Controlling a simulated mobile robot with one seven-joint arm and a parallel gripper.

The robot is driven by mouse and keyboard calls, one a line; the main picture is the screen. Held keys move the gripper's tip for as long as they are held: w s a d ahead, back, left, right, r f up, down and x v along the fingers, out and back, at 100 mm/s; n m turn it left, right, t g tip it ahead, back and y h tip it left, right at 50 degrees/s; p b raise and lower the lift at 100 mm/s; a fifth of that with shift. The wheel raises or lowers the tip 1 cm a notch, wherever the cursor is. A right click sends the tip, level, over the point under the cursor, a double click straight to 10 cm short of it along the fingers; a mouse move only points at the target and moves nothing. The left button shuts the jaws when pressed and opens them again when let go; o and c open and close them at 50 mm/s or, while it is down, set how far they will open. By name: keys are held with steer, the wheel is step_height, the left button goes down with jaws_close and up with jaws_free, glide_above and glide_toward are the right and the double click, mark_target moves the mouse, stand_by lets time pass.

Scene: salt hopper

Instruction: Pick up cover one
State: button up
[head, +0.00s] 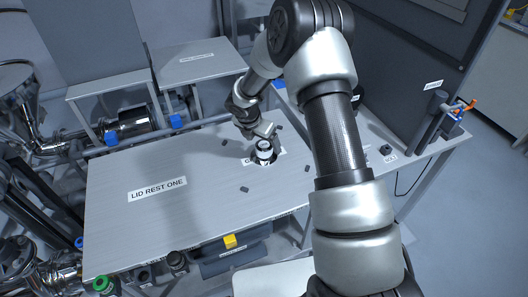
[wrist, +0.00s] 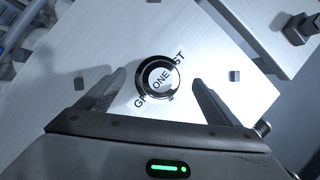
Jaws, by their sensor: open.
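A small round piece (head: 264,151) with a dark rim and a pale top stands on the grey table, on a white label. In the wrist view, the round piece (wrist: 158,77) shows "ONE" in its middle, and the label letters "G" and "ST" show on either side. No other marking identifies it as cover one. My gripper (wrist: 160,80) is open, with one finger to the left of the piece and one to the right, both apart from it in the picture. In the head view my gripper (head: 262,131) is just behind and above it; the exact height is unclear.
The bare "LID REST ONE" label (head: 157,189) lies at the left of the table (head: 130,230). Several small dark blocks surround the piece, one being (head: 244,190). Pipes and machinery stand along the left.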

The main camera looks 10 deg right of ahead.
steer(key=shift+x, duration=1.3)
steer(key=c, duration=1.7)
